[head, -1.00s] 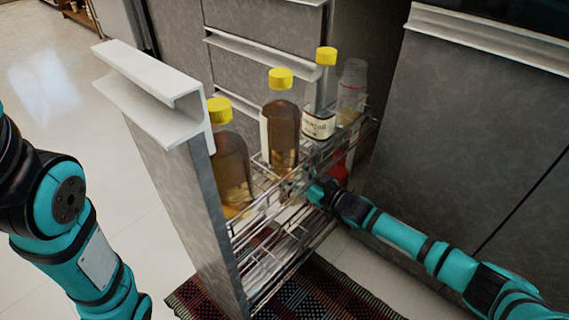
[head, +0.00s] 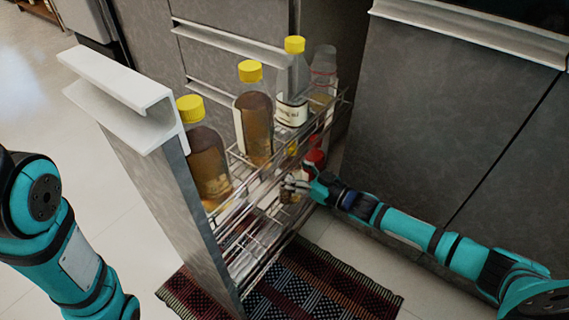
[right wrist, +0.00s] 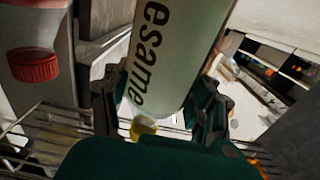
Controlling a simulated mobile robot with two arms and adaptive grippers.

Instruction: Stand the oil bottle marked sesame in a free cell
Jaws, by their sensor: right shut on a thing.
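The sesame bottle (right wrist: 172,50) fills the middle of the right wrist view, with "esame" readable on its pale label. My right gripper (right wrist: 160,105) is shut on it, one finger on each side. In the head view my right gripper (head: 293,186) is at the right side of the pull-out rack (head: 262,213), below its upper basket. Little of the held bottle can be told apart there. The upper basket holds a front brown bottle (head: 206,165), a second brown bottle (head: 254,125) and a labelled clear bottle (head: 292,108), all yellow-capped. My left gripper is out of view.
A clear container (head: 323,75) stands at the basket's back. A red-capped item (right wrist: 33,66) is beside the held bottle; a red item also shows in the head view (head: 314,158). The drawer front (head: 165,190) stands left; a cabinet (head: 450,110) stands right. A patterned rug (head: 320,285) lies below.

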